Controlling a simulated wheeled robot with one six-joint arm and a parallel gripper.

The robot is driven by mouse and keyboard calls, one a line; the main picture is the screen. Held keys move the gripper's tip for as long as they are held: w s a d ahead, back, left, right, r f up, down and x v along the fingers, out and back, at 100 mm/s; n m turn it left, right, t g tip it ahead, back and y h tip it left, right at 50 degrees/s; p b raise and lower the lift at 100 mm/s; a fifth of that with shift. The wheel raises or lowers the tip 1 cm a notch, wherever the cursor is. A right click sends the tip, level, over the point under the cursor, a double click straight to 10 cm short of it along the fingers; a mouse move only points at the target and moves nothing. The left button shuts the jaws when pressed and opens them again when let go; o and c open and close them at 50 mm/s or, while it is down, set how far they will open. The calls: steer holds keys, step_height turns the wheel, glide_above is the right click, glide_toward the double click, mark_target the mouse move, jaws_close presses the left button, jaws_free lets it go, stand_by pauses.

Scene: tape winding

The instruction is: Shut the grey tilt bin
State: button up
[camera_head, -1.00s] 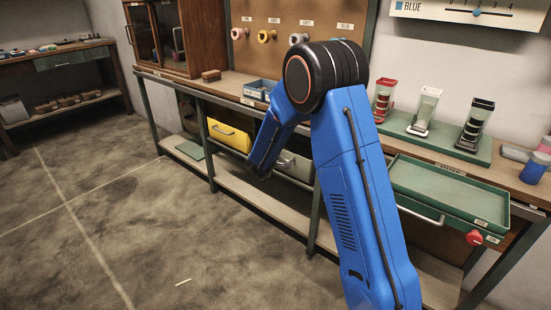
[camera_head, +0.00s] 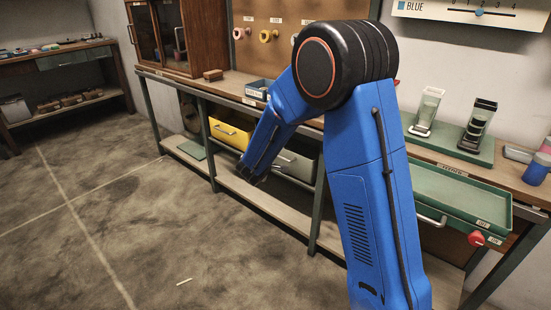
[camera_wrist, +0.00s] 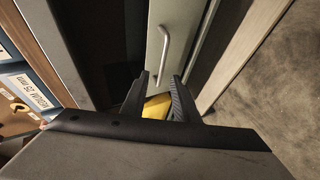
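The grey tilt bin (camera_head: 298,164) hangs under the bench, right of the yellow bin (camera_head: 232,132). My blue forearm hides part of it in the head view. In the wrist view its grey front (camera_wrist: 158,62) and metal handle (camera_wrist: 176,40) lie just beyond my fingers. How far it is tilted out I cannot tell. My gripper (camera_wrist: 160,98) is open, with nothing held between its two black fingers. A bit of yellow (camera_wrist: 156,106) shows behind the gap between them. In the head view my gripper (camera_head: 252,177) is low in front of the bins, its fingers small and dark.
A lower shelf (camera_head: 265,200) runs beneath the bins, and a green bench leg (camera_head: 207,150) stands left of the yellow bin. A green tray (camera_head: 455,190) with a red knob (camera_head: 476,238) is at the right. The floor in front is clear.

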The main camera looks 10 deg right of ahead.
steer(key=v, duration=0.7)
steer(key=shift+s+r, duration=0.15)
steer(key=shift+s, duration=0.15)
steer(key=shift+a, duration=0.15)
steer(key=s+d+r+m+g+h, duration=0.1)
steer(key=s+d+r+m+g, duration=0.3)
steer(key=s+d, duration=0.55)
steer(key=s+d+r+m+g, duration=0.25)
steer(key=s+d+r, duration=0.35)
steer(key=s, duration=0.6)
steer(key=s+a+m+y, duration=0.1)
steer(key=s+a+y, duration=0.1)
steer(key=s, duration=0.9)
steer(key=s+a+m+y, duration=0.2)
steer(key=s+y, duration=0.3)
steer(key=s, duration=0.7)
steer(key=shift+s+a, duration=0.25)
steer(key=shift+a, duration=0.45)
steer(key=shift+m, duration=0.25)
